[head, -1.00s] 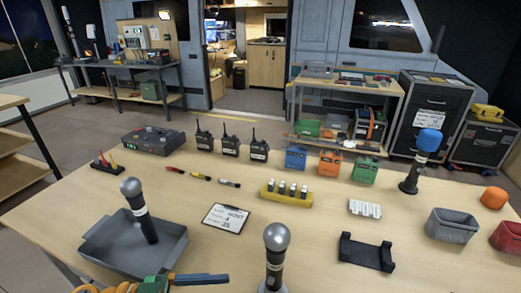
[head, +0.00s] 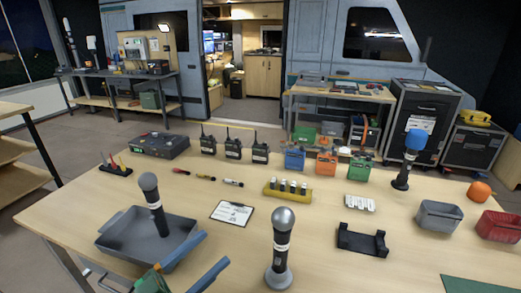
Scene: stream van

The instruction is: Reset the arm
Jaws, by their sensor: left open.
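My left gripper (head: 214,249) is at the bottom of the head view, with blue fingers on a green body. Its jaws are apart with nothing seen between them. It is at the near side of the table (head: 330,270), just in front of and right of the grey tray (head: 120,243). A grey-headed microphone (head: 155,208) stands in that tray, tilted in the view. A silver-headed microphone (head: 281,245) stands on a round base to the right of the gripper, apart from it. My right gripper is not in view.
A clipboard (head: 232,212), a yellow battery holder (head: 290,194) and a black cradle (head: 362,240) lie mid-table. Several radios (head: 233,148) and coloured boxes (head: 326,163) line the back. A blue-topped microphone (head: 408,160), grey bin (head: 438,216) and red bin (head: 497,227) are right.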

